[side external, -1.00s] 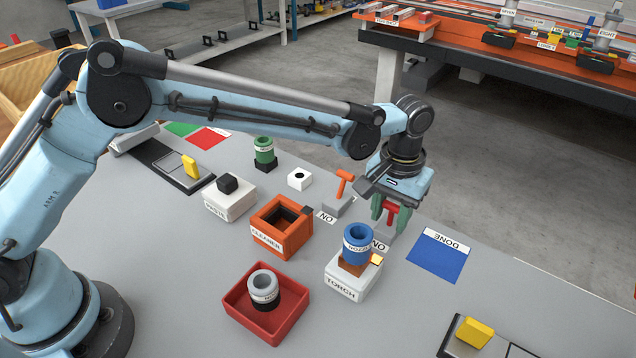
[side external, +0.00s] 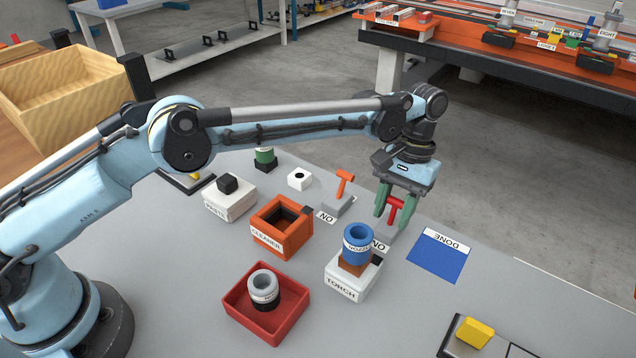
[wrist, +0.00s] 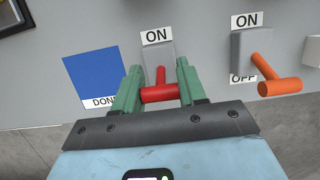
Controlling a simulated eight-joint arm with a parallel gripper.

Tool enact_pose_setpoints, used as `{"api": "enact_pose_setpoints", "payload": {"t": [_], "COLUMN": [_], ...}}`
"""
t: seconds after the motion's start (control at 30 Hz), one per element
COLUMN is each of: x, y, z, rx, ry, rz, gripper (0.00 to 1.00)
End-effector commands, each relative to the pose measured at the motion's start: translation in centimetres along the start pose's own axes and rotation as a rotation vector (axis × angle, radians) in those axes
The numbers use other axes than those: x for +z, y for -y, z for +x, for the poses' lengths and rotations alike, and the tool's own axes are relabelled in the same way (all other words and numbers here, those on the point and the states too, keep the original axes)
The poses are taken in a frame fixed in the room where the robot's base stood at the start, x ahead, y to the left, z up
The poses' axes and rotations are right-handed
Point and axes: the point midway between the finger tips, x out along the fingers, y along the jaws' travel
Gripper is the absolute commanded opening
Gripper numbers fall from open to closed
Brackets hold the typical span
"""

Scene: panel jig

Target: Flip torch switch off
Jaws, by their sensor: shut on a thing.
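The red T-shaped switch handle (side external: 395,207) stands on a grey base (side external: 393,242) beside the torch box (side external: 352,282). My gripper (side external: 395,203) has its green fingers on both sides of the red handle. In the wrist view the red crossbar (wrist: 160,93) sits between the fingertips, leaning away from the ON label (wrist: 157,37). Any label under the handle is hidden. The white torch box carries a brown block and a blue ring-shaped part (side external: 358,243). The small square (side external: 378,260) on the box's corner is dark.
An orange T-handle switch (side external: 344,184) stands nearby to the left. A blue DONE pad (side external: 440,256) lies to the right. An orange open box (side external: 282,228) and a red tray (side external: 266,304) are left of the torch box.

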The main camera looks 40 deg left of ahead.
Motion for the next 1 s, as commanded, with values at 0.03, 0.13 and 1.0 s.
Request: {"api": "enact_pose_setpoints", "payload": {"t": [0.03, 0.13, 1.0], "x": [0.0, 0.0, 2.6], "y": [0.0, 0.0, -0.8], "z": [0.0, 0.0, -4.5], "rx": [0.001, 0.001, -0.001], "ry": [0.000, 0.000, 0.001], "rz": [0.002, 0.002, 0.005], "gripper": [0.10, 0.10, 0.62]}}
